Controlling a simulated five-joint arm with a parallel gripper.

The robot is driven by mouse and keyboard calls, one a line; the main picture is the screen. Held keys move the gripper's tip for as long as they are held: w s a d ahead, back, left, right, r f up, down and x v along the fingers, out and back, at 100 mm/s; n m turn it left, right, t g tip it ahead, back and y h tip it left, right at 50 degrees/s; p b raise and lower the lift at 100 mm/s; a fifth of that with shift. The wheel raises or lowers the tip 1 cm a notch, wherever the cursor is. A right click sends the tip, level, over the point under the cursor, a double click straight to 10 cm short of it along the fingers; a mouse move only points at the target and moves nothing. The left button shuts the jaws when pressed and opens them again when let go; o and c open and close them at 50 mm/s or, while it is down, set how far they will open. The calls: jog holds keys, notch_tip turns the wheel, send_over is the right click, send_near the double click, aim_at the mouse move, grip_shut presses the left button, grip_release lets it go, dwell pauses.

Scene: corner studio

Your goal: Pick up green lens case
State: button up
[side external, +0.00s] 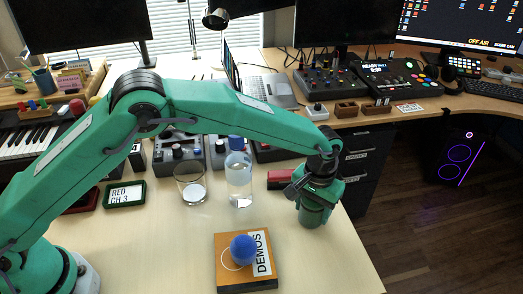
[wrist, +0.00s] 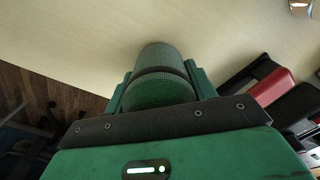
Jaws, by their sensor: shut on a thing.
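The green lens case (side external: 312,217) is a short dark green cylinder under my gripper at the right side of the table in the side view. My gripper (side external: 313,203) points down and is shut on it. In the wrist view the case (wrist: 160,60) sits between the two green fingers of my gripper (wrist: 158,88), with its ribbed side showing and its far end pointing away over the pale tabletop. I cannot tell whether its lower end touches the table.
A clear bottle with a blue cap (side external: 239,178) and a glass (side external: 191,187) stand to the left. A blue ball (side external: 243,249) rests on the orange DEMOS box (side external: 228,278) in front. A red and black object (side external: 280,179) lies behind my gripper. The table's right edge is close.

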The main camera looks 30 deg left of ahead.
jog(key=shift+r, duration=0.15)
jog(key=shift+r, duration=0.55)
jog(key=r, duration=0.3)
jog(key=shift+s+d+r, duration=0.1)
jog(key=shift+s+d, duration=0.1)
jog(key=s+d+r, duration=0.4)
jog(key=s+r, duration=0.2)
jog(key=s, duration=0.4)
jog(key=shift+d+r, duration=0.2)
jog(key=shift+r, duration=0.05)
jog(key=shift+s, duration=0.2)
